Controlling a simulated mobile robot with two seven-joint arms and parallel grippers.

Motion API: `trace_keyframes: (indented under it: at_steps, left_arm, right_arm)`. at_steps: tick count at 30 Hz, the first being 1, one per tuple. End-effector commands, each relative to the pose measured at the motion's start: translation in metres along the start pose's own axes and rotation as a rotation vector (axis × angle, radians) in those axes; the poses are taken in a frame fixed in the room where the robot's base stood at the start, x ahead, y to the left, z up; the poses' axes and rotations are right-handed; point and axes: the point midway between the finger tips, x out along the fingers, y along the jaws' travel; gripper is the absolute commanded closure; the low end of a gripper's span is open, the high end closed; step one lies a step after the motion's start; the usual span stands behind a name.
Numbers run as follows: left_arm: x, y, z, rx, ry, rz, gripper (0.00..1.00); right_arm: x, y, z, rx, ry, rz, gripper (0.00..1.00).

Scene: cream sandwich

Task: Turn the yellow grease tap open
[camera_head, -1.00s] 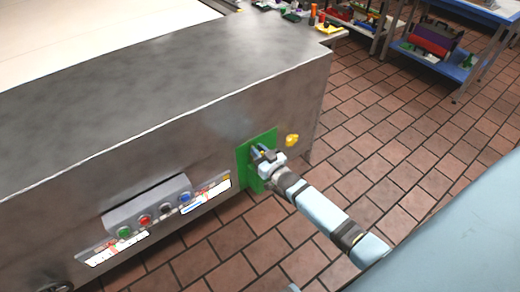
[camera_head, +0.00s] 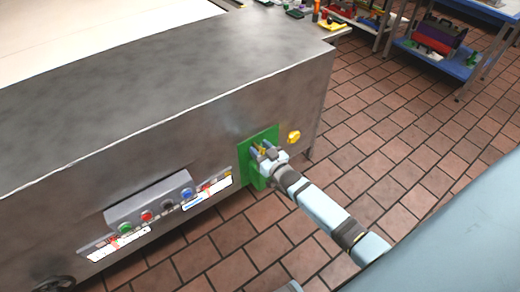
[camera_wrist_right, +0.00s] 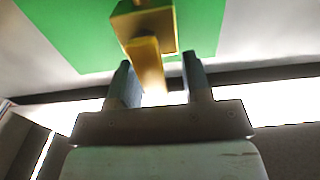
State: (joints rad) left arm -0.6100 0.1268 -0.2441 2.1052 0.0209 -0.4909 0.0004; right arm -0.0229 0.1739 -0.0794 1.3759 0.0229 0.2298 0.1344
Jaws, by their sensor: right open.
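The yellow grease tap (camera_wrist_right: 147,22) is mounted on a green panel (camera_wrist_right: 65,32) on the side of the steel machine. In the head view, a bit of the tap (camera_head: 261,149) shows between my fingers, in front of the green panel (camera_head: 271,135). My right gripper (camera_head: 263,151) is at the panel. In the right wrist view my right gripper (camera_wrist_right: 159,82) is open. The tap's yellow handle (camera_wrist_right: 147,62) reaches down toward the gap between the two fingers, with space on both sides. My left gripper is not in view.
A round yellow knob (camera_head: 294,137) sits on the machine right of the panel. A button box (camera_head: 150,202) with several coloured buttons is to the left. A black handwheel (camera_head: 55,284) is at lower left. The tiled floor (camera_head: 400,150) right of the machine is open.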

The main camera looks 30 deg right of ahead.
Motion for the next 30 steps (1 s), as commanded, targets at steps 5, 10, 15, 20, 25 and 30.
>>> trace_keyframes:
  at_steps: [5,10,15,20,25,30]
  left_arm:
    - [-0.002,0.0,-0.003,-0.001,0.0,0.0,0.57]
    - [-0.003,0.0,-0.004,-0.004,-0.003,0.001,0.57]
    - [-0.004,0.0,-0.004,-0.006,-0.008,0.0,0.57]
    - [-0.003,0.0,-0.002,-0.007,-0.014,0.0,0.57]
    - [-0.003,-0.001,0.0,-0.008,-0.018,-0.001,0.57]
    - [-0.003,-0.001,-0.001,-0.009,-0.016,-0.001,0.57]
  right_arm:
    - [-0.025,0.0,0.0,0.0,-0.003,0.0,0.55]
    - [-0.065,0.0,0.001,-0.001,-0.005,-0.001,0.55]
    - [-0.102,-0.001,0.001,-0.001,-0.005,-0.001,0.55]
    - [-0.125,-0.001,0.001,-0.001,-0.003,-0.001,0.55]
    - [-0.136,-0.001,0.001,0.0,-0.003,-0.001,0.55]
    - [-0.137,-0.001,0.001,0.0,-0.002,-0.001,0.55]
